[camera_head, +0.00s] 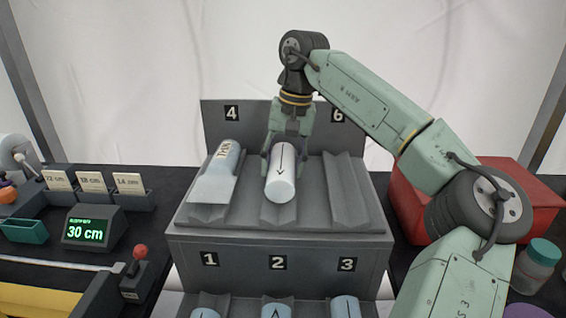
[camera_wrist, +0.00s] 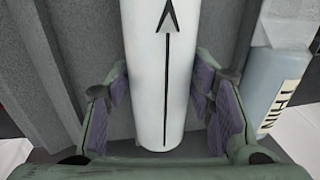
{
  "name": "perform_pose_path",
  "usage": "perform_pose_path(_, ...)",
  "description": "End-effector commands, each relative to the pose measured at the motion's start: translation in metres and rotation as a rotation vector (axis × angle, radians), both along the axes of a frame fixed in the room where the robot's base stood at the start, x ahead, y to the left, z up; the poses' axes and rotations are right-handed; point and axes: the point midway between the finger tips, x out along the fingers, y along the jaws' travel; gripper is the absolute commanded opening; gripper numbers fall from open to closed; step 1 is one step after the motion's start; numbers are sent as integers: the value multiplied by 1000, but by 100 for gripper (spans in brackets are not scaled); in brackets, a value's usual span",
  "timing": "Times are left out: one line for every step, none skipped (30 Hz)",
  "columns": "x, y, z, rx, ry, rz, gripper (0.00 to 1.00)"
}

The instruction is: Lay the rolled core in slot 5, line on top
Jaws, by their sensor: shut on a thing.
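The rolled core (camera_head: 281,172) is a white cylinder with a black arrow line along its upper side, the arrowhead toward the front. It lies along the middle slot of the upper rack (camera_head: 320,222), between slots marked 4 and 6; the middle number is hidden behind my arm. My gripper (camera_head: 283,150) is shut on the core near its back end, coming from above. In the wrist view, the core (camera_wrist: 168,70) runs between my purple-padded fingers (camera_wrist: 165,108), its line facing the camera. I cannot tell whether the core fully rests in the groove.
A bluish core marked THIN (camera_head: 226,158) lies in slot 4, left of my gripper. Slot 6 (camera_head: 347,180) is empty. Below, slots 1, 2 and 3 hold cores. A red box (camera_head: 409,205) stands right; a display reading 30 cm (camera_head: 86,231) stands left.

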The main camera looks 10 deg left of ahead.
Motion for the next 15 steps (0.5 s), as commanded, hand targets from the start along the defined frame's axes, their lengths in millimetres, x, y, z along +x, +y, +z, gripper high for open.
perform_pose_path(0,0,0,1,-1,0,0)
perform_pose_path(0,0,0,1,-1,0,0)
perform_pose_path(0,0,-1,1,-1,0,0)
perform_pose_path(0,0,-1,1,-1,0,0)
perform_pose_path(0,0,-2,1,-1,0,0)
perform_pose_path(0,0,-2,1,-1,0,0)
perform_pose_path(0,0,-2,1,-1,0,0)
perform_pose_path(0,0,-3,1,-1,0,0)
perform_pose_path(0,0,-3,1,-1,0,0)
perform_pose_path(0,0,-3,1,-1,0,51)
perform_pose_path(0,0,-3,1,-1,0,53)
perform_pose_path(0,0,-3,1,-1,0,55)
perform_pose_path(0,0,-3,1,-1,0,57)
perform_pose_path(0,0,-3,1,-1,0,59)
perform_pose_path(0,0,-3,0,-1,0,62)
